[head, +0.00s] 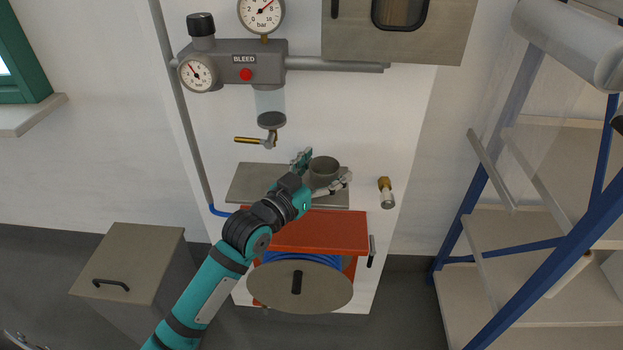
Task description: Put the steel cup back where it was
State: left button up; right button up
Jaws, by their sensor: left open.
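The steel cup (324,169) is a grey, round, open-topped cup standing upright on a flat grey metal plate (250,186) below the bleed valve block. My left gripper (326,172) is open at the cup, with one finger at its left side and the other at its lower right. I cannot tell whether the fingers touch it. The cup's lower part is partly hidden by the gripper.
Above the plate hangs a brass-levered tap (270,125) under a grey block (240,66) with gauges. A brass fitting (386,192) is on the panel at right. An orange shelf (320,232) and blue hose reel (300,285) lie below. A blue-framed rack (540,240) stands right, a cabinet (135,262) left.

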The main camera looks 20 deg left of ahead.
pick_arm(q)
jog(key=v, duration=1.2)
jog(key=shift+b, duration=0.4)
